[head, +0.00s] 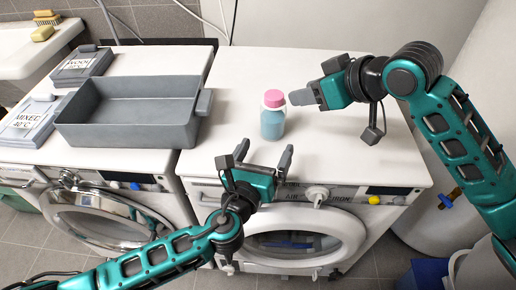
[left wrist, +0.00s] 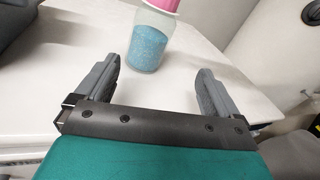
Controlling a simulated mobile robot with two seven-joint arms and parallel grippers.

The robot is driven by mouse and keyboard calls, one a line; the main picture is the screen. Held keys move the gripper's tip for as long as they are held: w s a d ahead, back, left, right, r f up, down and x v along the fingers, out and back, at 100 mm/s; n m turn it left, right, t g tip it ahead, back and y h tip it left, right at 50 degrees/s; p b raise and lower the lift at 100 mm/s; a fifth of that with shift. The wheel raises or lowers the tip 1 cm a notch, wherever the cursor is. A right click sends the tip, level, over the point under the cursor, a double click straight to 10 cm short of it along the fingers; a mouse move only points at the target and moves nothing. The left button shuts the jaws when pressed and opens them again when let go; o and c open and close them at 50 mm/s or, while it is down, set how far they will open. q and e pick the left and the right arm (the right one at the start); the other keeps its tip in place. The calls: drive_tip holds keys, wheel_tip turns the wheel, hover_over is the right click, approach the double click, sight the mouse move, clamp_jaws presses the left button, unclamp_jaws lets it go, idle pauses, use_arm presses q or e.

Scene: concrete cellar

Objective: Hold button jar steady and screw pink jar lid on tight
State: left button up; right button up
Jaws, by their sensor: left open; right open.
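The button jar (head: 272,123) is a small clear jar filled with blue bits, standing upright on the white machine top. Its pink lid (head: 273,98) sits on the jar's mouth; how tight it is cannot be told. My right gripper (head: 302,97) is beside the lid on its right, fingers pointing left, open. My left gripper (head: 262,157) is open and empty, in front of and below the jar, fingers pointing towards it. In the left wrist view the jar (left wrist: 148,42) stands beyond and between the open fingers (left wrist: 160,78), with the pink lid (left wrist: 163,4) cut off by the top edge.
A grey tray (head: 125,138) stands on the left machine top, near a grey box marked MIXED (head: 32,120) and another box (head: 82,64). The white top (head: 345,150) around the jar is clear.

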sight(275, 113)
use_arm(q)
drive_tip(key=shift+w+a+m+t+y, duration=0.35)
drive_tip(key=shift+a+m, duration=0.25)
drive_tip(key=shift+m, duration=0.2)
drive_tip(key=shift+w, duration=0.4)
drive_tip(key=x, duration=1.2)
drive_tip(key=shift+d, duration=0.1)
drive_tip(key=shift+f, duration=0.1)
drive_tip(key=c, duration=1.3)
